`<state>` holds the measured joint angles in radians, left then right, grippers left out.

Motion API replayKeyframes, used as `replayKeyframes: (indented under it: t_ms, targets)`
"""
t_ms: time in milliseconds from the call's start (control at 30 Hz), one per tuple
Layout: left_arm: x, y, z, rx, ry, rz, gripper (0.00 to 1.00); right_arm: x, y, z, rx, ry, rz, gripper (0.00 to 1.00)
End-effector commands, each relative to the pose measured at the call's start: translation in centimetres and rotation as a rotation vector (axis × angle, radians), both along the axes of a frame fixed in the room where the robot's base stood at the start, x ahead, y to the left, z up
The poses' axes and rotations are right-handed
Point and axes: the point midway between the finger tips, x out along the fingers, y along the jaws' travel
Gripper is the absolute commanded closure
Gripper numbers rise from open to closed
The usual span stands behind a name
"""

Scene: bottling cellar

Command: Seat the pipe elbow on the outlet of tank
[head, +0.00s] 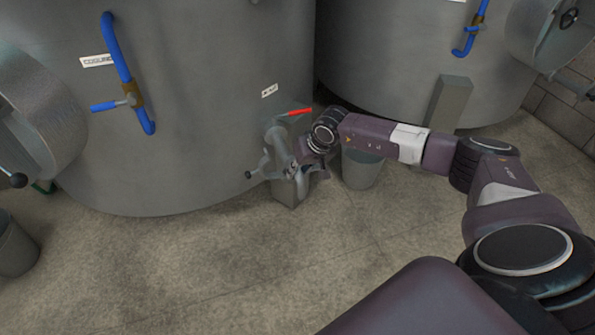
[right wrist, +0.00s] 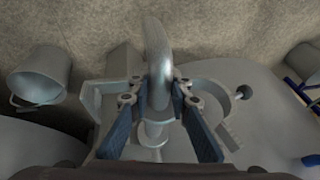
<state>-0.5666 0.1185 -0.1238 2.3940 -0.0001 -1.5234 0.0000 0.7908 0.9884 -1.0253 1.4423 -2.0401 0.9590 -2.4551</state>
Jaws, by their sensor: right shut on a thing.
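The large grey steel tank (head: 200,110) fills the upper left of the head view. Its outlet (head: 279,138), with a red lever (head: 294,113), sticks out low on its right side. My right gripper (head: 304,172) is close by the outlet's front. In the right wrist view it (right wrist: 161,97) is shut on the pipe elbow (right wrist: 158,48), a shiny curved grey pipe held between the two blue-padded fingers. Grey round fittings lie close below and beside the elbow; I cannot tell whether it touches the outlet. My left gripper is out of view.
A grey bucket (head: 360,172) stands behind my right arm, and another (head: 14,246) at the left edge. A small grey post (head: 290,193) stands under the outlet. A second tank (head: 390,70) is at the back right. The front floor is clear.

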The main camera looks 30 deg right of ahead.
Motion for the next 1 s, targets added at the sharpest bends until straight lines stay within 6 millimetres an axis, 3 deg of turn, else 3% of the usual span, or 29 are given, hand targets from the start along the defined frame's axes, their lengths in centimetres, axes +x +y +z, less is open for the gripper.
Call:
replayKeyframes:
  t_ms: [367, 600, 1000]
  targets:
    - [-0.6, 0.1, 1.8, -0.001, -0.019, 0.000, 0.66, -0.1, 0.1, -1.4, 0.000, -0.001, -0.004, 1.00]
    - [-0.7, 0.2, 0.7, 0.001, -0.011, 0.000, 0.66, -0.2, 0.2, -2.3, 0.000, -0.002, -0.008, 1.00]
    - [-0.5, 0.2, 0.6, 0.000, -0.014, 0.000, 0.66, -0.3, 0.2, -2.5, 0.001, -0.002, -0.010, 1.00]
